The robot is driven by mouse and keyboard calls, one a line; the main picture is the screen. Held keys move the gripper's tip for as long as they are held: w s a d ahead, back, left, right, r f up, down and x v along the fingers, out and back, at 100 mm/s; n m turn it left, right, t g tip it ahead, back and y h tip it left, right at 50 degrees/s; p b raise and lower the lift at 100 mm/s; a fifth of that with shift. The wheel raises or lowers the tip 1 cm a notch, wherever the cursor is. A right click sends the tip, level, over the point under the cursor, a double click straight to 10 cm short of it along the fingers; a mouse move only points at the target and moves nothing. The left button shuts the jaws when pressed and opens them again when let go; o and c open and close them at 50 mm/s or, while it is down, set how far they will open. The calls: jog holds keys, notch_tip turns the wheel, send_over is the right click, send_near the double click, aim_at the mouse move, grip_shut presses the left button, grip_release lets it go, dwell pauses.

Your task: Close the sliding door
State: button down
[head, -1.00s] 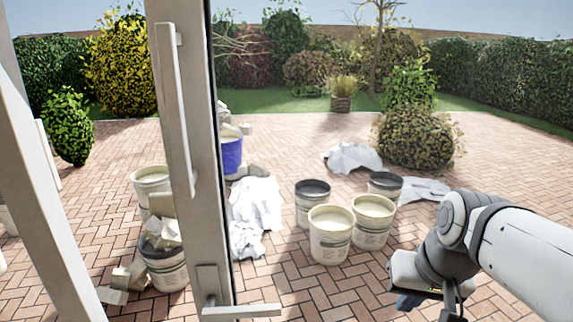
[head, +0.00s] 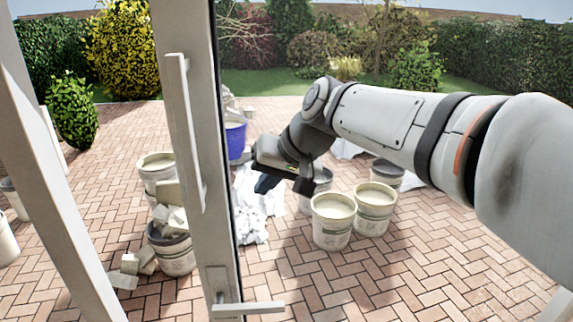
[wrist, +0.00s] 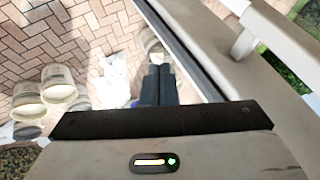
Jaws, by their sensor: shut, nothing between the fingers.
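The sliding door (head: 200,235) shows as a pale grey upright frame left of centre in the head view. A long vertical pull handle (head: 181,130) is on its face, and a small horizontal lever (head: 248,308) is near the bottom. In the wrist view the fingers (wrist: 158,84) point up the picture beside the door frame (wrist: 222,68). The handle (wrist: 268,18) is at upper right there.
A pale post (head: 52,165) stands left of the door. Buckets (head: 333,220), a blue tub (head: 235,138) and crumpled white sheets (head: 255,200) lie on the brick paving beyond. More buckets and rubble (head: 170,248) show left of the door frame. Paving at lower right is clear.

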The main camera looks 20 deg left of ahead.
aim_at(247, 190)
jog(key=a, duration=0.1)
jog(key=a+f+p, duration=0.1)
jog(key=a, duration=0.1)
jog(key=shift+s+a+f, duration=0.3)
jog(key=shift+a, duration=0.05)
jog(key=shift+s+a+f+p, duration=0.1)
jog(key=shift+s+a+p, duration=0.1)
jog(key=shift+a, duration=0.15)
jog(key=shift+s+a+p, duration=0.1)
jog(key=shift+a+p, duration=0.1)
jog(key=shift+a, duration=0.1)
